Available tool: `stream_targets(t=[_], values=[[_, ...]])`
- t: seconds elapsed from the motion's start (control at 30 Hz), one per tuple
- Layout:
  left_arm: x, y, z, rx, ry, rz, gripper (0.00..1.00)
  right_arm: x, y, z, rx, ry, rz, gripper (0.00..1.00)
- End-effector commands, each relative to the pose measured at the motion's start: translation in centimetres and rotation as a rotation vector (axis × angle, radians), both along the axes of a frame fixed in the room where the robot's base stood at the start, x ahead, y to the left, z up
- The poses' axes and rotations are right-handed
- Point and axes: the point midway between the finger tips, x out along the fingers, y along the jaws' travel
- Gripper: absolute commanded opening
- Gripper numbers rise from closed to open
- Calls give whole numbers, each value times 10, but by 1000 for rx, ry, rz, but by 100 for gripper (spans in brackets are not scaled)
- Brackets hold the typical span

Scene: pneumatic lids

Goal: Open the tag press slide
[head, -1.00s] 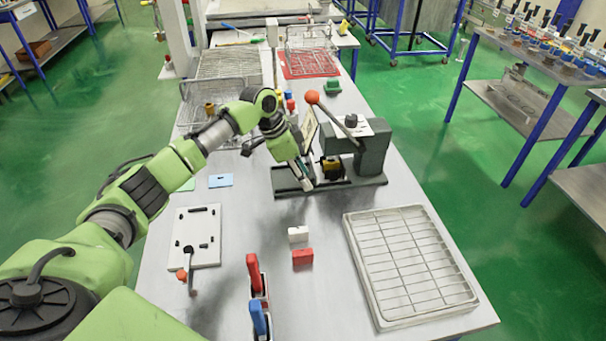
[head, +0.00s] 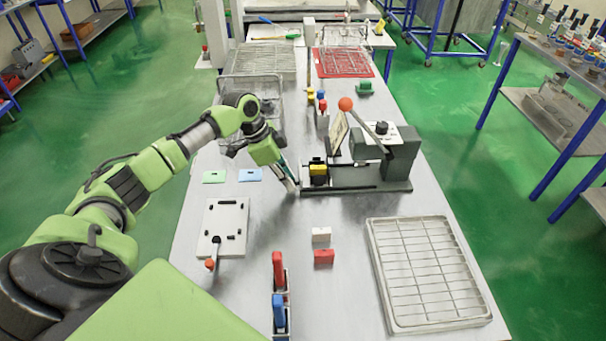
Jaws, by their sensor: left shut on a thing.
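The tag press (head: 400,160) is a dark grey machine with an orange-knobbed lever, standing on a long base in the middle of the table. Its slide (head: 318,182) carries a yellow and black block (head: 318,167) and sits out at the left end of the base, clear of the press body. My left gripper (head: 291,184) is at the slide's left end, shut on the slide's handle. The handle itself is mostly hidden by the fingers. My right gripper is not in view.
A white plate with a black lever (head: 224,215) lies front left of the press. White and red blocks (head: 323,257) lie in front. A wire rack tray (head: 428,270) is front right. Red and blue handles (head: 279,310) stand at the front. Wire baskets stand behind.

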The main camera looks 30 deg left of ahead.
Motion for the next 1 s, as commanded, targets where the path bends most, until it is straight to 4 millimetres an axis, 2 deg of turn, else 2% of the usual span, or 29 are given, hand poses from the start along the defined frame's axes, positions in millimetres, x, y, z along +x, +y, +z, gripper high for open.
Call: stream_targets(t=[0.23,0.27,0.3,0.33,0.73,0.87,1.0], values=[[0,0,0,1,-1,-1,0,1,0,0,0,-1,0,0],[0,0,0,1,-1,-1,18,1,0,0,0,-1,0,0],[0,0,0,1,-1,-1,29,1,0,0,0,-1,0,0],[0,0,0,1,-1,-1,32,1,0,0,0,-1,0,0],[-1,2,4,0,-2,-1,32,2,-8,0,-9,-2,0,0],[-4,7,20,1,-3,-1,32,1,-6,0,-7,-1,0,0],[-11,17,48,3,-4,0,32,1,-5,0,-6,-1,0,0]])
